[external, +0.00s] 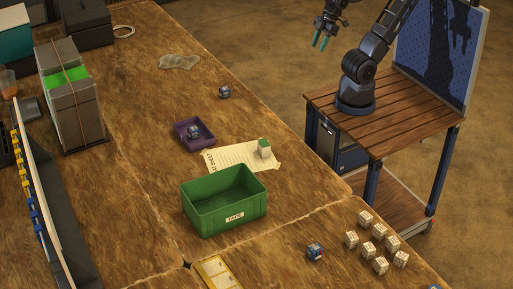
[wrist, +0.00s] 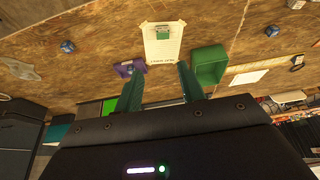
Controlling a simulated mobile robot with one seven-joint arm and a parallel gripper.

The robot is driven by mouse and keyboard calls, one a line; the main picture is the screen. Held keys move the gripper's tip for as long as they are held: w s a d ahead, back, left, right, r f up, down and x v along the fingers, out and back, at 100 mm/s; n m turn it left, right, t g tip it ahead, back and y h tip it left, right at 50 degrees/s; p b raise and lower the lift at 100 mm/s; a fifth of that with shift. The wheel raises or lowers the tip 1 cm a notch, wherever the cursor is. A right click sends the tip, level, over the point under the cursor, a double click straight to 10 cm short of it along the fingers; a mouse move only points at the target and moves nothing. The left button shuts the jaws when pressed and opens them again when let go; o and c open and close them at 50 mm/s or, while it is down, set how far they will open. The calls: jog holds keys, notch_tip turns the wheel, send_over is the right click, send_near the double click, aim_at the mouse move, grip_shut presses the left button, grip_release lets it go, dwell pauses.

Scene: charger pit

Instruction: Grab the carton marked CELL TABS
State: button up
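No label reading CELL TABS is legible in either view, so I cannot tell which carton bears it. My gripper (external: 320,41) is open and empty, raised away from the bench at the top. In the wrist view its green fingers (wrist: 160,84) are spread apart.
A green bin labelled TAPE (external: 208,218) stands beside the sheet. A purple tray (external: 181,140) holds a small blue-grey cube. Other cubes sit at the back (external: 224,92) and near the cartons (external: 315,251). A strapped stack (external: 75,110) stands at left.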

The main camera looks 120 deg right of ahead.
jog(key=o, duration=0.5)
jog(key=n+g, duration=0.5)
jog(key=n, duration=1.1)
send_over(264, 143)
jog(key=f, duration=3.4)
jog(key=shift+s+d, duration=0.1)
jog(key=shift+d, duration=0.25)
jog(key=shift+a+f, duration=0.15)
jog(key=shift+f, duration=2.65)
jog(key=shift+a+f, duration=0.1)
jog(key=shift+f, duration=2.65)
